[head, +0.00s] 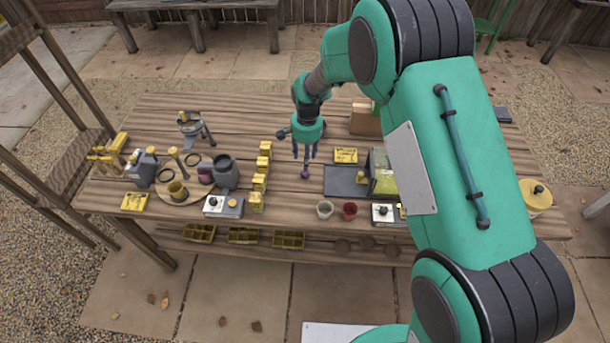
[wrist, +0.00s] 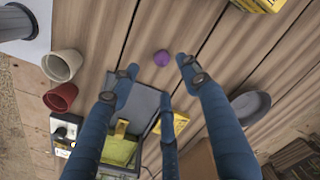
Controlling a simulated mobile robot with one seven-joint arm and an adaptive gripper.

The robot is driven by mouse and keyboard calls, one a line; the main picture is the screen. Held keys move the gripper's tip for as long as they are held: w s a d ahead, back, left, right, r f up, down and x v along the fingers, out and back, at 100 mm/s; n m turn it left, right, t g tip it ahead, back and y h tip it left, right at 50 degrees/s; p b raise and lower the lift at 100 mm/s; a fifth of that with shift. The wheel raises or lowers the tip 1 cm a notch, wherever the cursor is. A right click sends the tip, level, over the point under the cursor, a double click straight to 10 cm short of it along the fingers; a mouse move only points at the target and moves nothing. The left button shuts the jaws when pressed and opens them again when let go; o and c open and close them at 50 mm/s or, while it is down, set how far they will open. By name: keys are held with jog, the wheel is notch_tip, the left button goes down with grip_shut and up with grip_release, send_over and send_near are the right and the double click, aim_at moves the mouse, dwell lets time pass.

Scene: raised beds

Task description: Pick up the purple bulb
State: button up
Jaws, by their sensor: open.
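The purple bulb (head: 305,175) is small and round and rests on the wooden table (head: 240,113). In the wrist view the bulb (wrist: 162,58) lies on bare planks, between and just beyond the two longer-looking fingertips. My gripper (head: 306,157) points down over the table, with its blue fingers spread close above the bulb. In the wrist view my gripper (wrist: 157,70) is open and nothing is held in it. I cannot tell whether any finger touches the bulb.
A dark tray (head: 340,182) lies right of the bulb. Yellow boxes (head: 260,181) stand in a row to its left. A pale pot (head: 324,209) and a red pot (head: 349,210) stand near the front edge. The planks around the bulb are clear.

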aim_at(305, 173)
jog(key=shift+f, duration=1.75)
jog(key=shift+f, duration=0.1)
jog(key=shift+w+a+f+b, duration=0.1)
jog(key=shift+f+b, duration=0.65)
jog(key=shift+f, duration=1.75)
jog(key=c, duration=1)
